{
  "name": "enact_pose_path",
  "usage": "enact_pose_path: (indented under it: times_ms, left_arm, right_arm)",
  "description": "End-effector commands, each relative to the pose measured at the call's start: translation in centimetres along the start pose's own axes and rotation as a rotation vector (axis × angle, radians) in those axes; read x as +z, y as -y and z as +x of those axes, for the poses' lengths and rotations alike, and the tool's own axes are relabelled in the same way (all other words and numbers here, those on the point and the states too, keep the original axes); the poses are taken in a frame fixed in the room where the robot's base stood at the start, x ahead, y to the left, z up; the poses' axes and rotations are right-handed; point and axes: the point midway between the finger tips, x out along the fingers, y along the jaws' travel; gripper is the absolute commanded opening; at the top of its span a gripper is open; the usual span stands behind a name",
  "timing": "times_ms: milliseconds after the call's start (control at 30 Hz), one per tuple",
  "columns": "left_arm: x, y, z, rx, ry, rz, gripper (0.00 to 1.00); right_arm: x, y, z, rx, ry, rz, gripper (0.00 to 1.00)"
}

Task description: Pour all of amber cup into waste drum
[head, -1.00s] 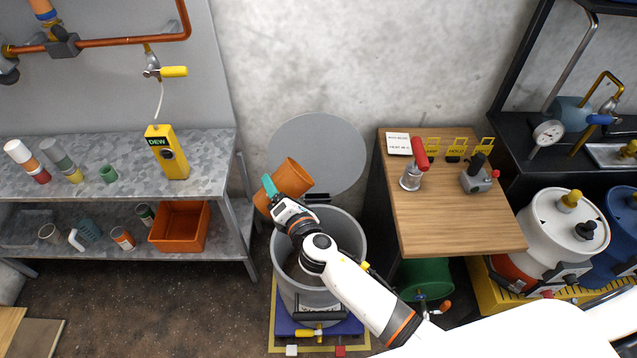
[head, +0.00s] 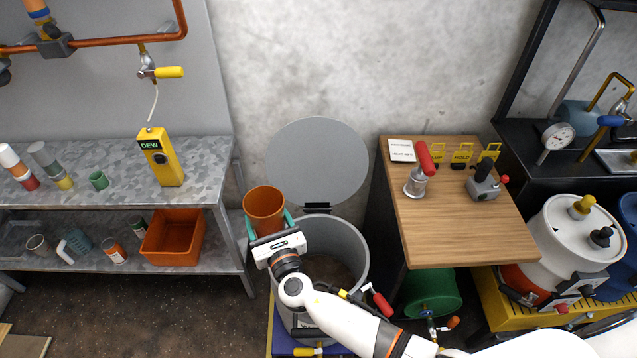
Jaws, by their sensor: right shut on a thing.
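The amber cup (head: 264,206) is an orange-brown open cup, near upright, with its open mouth showing at the top. My right gripper (head: 268,232) is shut on it, with teal fingers on either side. The cup is above the left rim of the waste drum (head: 346,240), a grey open drum with its round lid (head: 317,160) raised behind it. My arm crosses the drum and hides part of its opening. The drum's inside shows a brownish-grey bottom. My left gripper is not in view.
A metal shelf (head: 110,180) on the left holds small cups, a yellow DEW meter (head: 161,157) and an orange bin (head: 173,238). A wooden table (head: 450,220) with a red-handled tool stands right of the drum. White and blue drums stand farther right.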

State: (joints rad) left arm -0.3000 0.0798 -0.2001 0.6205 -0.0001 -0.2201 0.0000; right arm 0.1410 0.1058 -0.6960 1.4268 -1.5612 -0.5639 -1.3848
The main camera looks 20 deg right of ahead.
Motion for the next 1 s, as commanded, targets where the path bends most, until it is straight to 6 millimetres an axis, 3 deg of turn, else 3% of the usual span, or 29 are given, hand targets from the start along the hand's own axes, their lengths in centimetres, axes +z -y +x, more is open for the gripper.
enact_pose_path:
  times_ms: [267,633,1000]
  left_arm:
    - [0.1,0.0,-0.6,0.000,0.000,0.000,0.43]
    - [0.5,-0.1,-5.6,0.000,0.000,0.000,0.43]
    - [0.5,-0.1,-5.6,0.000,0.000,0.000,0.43]
  right_arm:
    - [-0.7,0.0,0.0,0.000,0.000,0.003,0.41]
    - [-6.0,0.0,0.0,-0.001,0.000,0.004,0.41]
    - [-6.0,-0.3,-0.3,0.002,0.002,0.006,0.41]
